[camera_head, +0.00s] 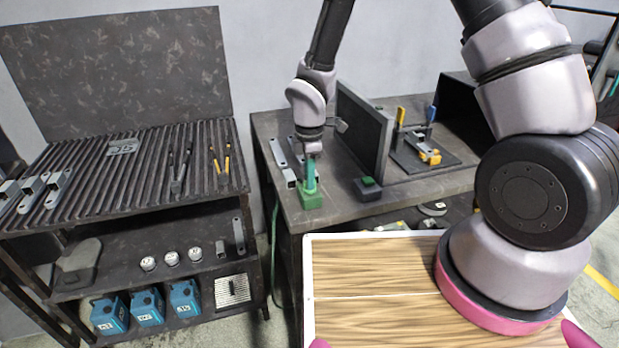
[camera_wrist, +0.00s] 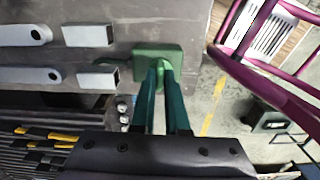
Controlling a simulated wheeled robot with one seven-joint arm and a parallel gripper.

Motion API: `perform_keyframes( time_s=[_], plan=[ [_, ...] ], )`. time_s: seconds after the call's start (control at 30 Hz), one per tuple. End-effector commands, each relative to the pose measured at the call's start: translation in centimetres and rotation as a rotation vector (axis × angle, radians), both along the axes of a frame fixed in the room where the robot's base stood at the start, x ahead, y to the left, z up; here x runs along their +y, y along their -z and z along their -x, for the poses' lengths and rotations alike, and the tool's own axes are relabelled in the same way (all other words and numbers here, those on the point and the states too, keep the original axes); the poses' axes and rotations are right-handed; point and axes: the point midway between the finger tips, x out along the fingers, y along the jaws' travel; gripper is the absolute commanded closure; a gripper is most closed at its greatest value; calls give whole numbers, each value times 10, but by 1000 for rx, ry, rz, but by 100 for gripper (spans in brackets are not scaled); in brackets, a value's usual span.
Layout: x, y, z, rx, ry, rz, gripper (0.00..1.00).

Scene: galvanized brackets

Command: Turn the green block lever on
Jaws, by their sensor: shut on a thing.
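The green block (camera_head: 310,200) sits on the dark table near its left front corner. In the wrist view the green block (camera_wrist: 158,52) lies at the top middle, with its lever just in front of the fingers. My gripper (camera_head: 310,172) comes down from above onto the block. In the wrist view the two teal fingers of my gripper (camera_wrist: 163,72) reach the block and are shut on its lever. The fingers hide most of the lever, so I cannot tell its exact angle.
Galvanized brackets (camera_wrist: 88,35) lie on the table beside the block. A dark upright panel (camera_head: 363,130) and a small dark box with a green top (camera_head: 368,188) stand to the right. A slatted workbench (camera_head: 130,175) is at left.

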Motion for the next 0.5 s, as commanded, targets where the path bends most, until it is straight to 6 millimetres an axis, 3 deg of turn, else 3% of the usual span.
perform_keyframes(
  time_s=[0.5],
  plan=[
    [0, 0, 0, -1, 415, 0, 100]
  ],
)
